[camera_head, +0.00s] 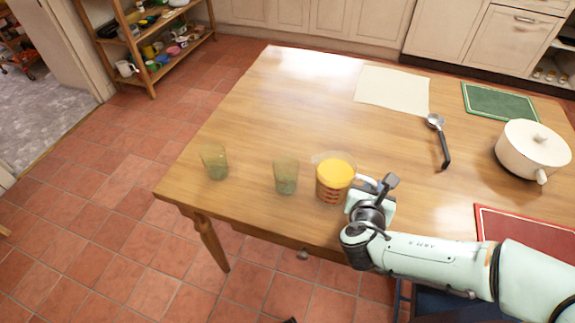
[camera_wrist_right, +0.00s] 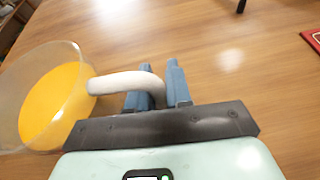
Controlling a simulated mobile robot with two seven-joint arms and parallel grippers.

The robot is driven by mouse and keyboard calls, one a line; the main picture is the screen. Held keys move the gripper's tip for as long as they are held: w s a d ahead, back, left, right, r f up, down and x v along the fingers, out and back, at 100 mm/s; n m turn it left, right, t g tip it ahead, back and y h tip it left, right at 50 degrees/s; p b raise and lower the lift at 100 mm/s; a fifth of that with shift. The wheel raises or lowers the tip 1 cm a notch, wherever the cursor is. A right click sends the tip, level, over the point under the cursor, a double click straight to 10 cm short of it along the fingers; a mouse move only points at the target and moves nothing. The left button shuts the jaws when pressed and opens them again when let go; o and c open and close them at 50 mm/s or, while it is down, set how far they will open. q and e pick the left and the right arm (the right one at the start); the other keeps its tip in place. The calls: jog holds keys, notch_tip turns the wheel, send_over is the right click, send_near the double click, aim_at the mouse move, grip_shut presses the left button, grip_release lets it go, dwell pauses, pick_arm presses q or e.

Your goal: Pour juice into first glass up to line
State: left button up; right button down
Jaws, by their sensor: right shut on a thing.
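A clear jug of orange juice (camera_head: 334,178) stands at the front of the wooden table; the wrist view shows its round rim and the juice (camera_wrist_right: 45,108) inside. My right gripper (camera_head: 378,187) is shut on the jug's white handle (camera_wrist_right: 122,82), with its blue fingers (camera_wrist_right: 157,88) on either side of it. The jug looks upright. Two greenish glasses stand left of the jug: one glass (camera_head: 286,175) close beside it, the other glass (camera_head: 214,162) farther left. Both look empty; no line on them can be made out. My left gripper is not in view.
The wooden table (camera_head: 255,120) is clear behind the glasses. A pale sheet (camera_head: 392,91), a ladle (camera_head: 440,140), a green mat (camera_head: 500,102), a white pot (camera_head: 532,150) and a red mat (camera_head: 510,227) lie to the right. A shelf (camera_head: 150,45) stands at the back left.

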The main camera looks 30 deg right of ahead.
jog(key=shift+w+f+b, duration=0.25)
jog(key=shift+f+b, duration=0.3)
jog(key=shift+f, duration=0.5)
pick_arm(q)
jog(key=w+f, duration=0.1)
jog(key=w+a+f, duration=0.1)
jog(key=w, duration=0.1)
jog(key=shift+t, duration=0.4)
pick_arm(e)
jog(key=shift+w+d+f, duration=0.1)
jog(key=shift+f, duration=0.1)
jog(key=shift+r, duration=0.25)
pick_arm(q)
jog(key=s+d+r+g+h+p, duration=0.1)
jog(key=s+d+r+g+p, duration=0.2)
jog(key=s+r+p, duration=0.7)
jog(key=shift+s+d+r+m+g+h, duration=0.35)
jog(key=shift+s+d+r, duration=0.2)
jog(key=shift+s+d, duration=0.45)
pick_arm(e)
jog(key=w+a+r+n+g+h, duration=0.1)
jog(key=r+n, duration=0.1)
jog(key=r, duration=0.2)
jog(key=w+a+r+n+g, duration=0.1)
jog(key=w+r, duration=0.1)
jog(key=r, duration=0.2)
jog(key=shift+a+r+n+h, duration=0.25)
jog(key=shift+r+n+h, duration=0.1)
jog(key=shift+n+h, duration=0.05)
